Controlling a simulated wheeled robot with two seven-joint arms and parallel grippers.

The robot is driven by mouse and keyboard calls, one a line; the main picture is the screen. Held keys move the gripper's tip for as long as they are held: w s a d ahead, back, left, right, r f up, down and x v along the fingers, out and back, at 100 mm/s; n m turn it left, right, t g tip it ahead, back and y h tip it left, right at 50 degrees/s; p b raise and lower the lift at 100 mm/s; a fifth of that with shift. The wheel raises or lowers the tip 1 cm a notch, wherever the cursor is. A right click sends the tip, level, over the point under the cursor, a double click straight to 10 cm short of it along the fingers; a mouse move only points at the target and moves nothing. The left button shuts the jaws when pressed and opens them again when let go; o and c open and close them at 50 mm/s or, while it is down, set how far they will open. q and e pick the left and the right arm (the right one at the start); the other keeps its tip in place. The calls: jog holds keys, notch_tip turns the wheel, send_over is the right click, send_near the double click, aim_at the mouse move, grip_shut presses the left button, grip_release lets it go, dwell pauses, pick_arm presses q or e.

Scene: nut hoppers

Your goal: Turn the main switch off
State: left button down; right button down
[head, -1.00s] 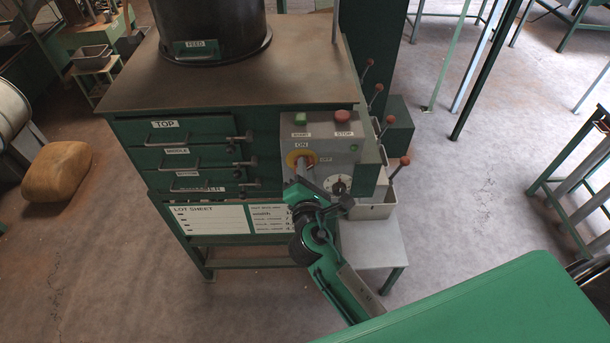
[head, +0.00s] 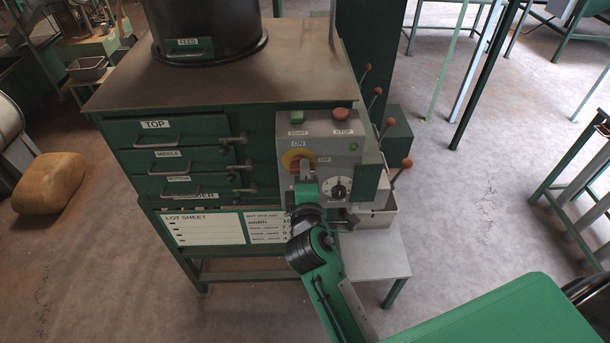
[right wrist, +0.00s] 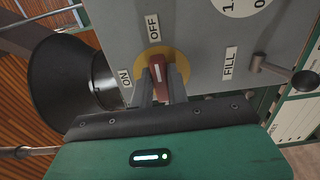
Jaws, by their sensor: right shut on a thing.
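The main switch (head: 292,158) is a yellow disc with a red handle on the grey control panel, with ON above it and OFF to its right in the head view. In the right wrist view the red handle (right wrist: 156,63) stands between my two fingers, its white mark running roughly toward the OFF label (right wrist: 153,27); the ON label (right wrist: 125,78) is at left there. My right gripper (head: 306,172) is shut on the handle, and it also shows in the right wrist view (right wrist: 160,88). It partly hides the handle in the head view. My left gripper is not in view.
A green START button (head: 297,117) and a red STOP button (head: 341,114) sit above the switch. A round dial (head: 340,188) is close to its lower right. Labelled drawers (head: 172,138) are at left, and red-knobbed levers (head: 406,163) at right.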

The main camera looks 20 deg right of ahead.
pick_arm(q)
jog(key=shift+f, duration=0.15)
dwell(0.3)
pick_arm(e)
jog(key=c, duration=1.4)
grip_release()
jog(key=shift+o, duration=0.2)
